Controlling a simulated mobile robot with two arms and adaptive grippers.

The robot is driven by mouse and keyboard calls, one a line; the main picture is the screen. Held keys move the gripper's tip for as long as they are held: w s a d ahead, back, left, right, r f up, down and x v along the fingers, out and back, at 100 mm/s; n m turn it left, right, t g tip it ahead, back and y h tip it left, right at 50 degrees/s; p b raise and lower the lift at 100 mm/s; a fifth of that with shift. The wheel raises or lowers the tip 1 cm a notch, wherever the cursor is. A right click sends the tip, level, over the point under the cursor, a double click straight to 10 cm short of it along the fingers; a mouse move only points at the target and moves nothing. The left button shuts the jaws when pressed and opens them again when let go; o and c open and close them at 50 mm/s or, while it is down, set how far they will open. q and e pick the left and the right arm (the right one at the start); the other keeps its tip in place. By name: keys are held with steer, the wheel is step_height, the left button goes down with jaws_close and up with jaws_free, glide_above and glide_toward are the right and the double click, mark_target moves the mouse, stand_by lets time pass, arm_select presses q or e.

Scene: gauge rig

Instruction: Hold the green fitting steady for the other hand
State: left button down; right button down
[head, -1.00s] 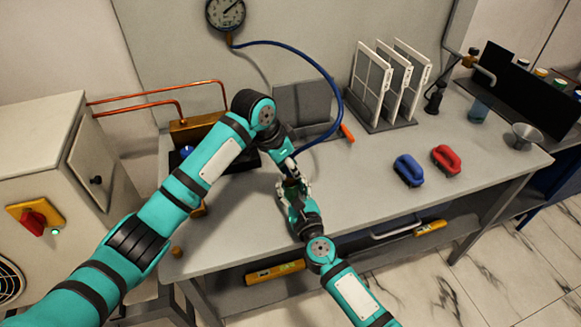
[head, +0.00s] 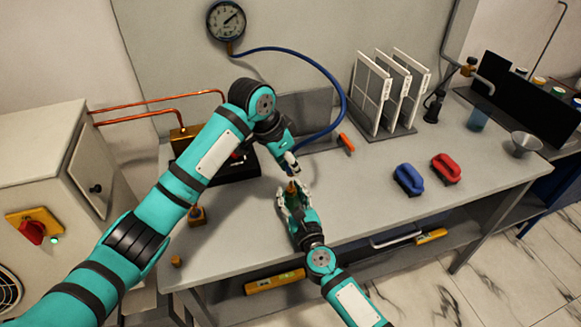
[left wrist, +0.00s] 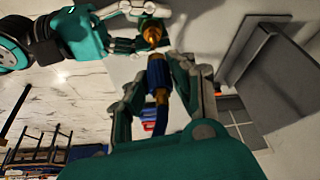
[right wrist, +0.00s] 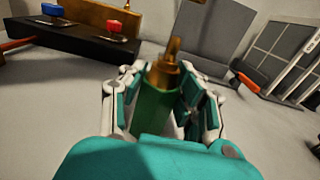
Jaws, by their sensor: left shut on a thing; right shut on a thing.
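The green fitting (right wrist: 153,108) stands in my right gripper (right wrist: 160,95), brass tip (right wrist: 165,68) upward, in the right wrist view. Both fingers close on its sides. In the head view my right gripper (head: 292,197) is above the bench near its front edge. My left gripper (head: 290,164) is just above it, fingers pointing down. In the left wrist view my left gripper (left wrist: 165,92) is shut on the blue hose end (left wrist: 156,72), whose tip points at the brass of the fitting (left wrist: 153,34). They look close; whether they touch is unclear.
The hose (head: 337,82) loops from the pressure gauge (head: 227,20) to my left gripper. A blue-handled (head: 408,179) and a red-handled item (head: 446,168) lie right on the bench (head: 370,215). A rack of panels (head: 386,92) stands behind.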

arm_select(q)
steer(key=shift+r, duration=0.45)
arm_select(e)
steer(key=c, duration=0.9)
jaws_free()
steer(key=shift+s, duration=0.1)
steer(key=v, duration=1.2)
steer(key=shift+r, duration=0.1)
arm_select(q)
step_height(320, 180, up, 7)
steer(key=p, duration=0.7)
arm_select(e)
step_height(320, 180, up, 7)
steer(key=shift+f, duration=0.1)
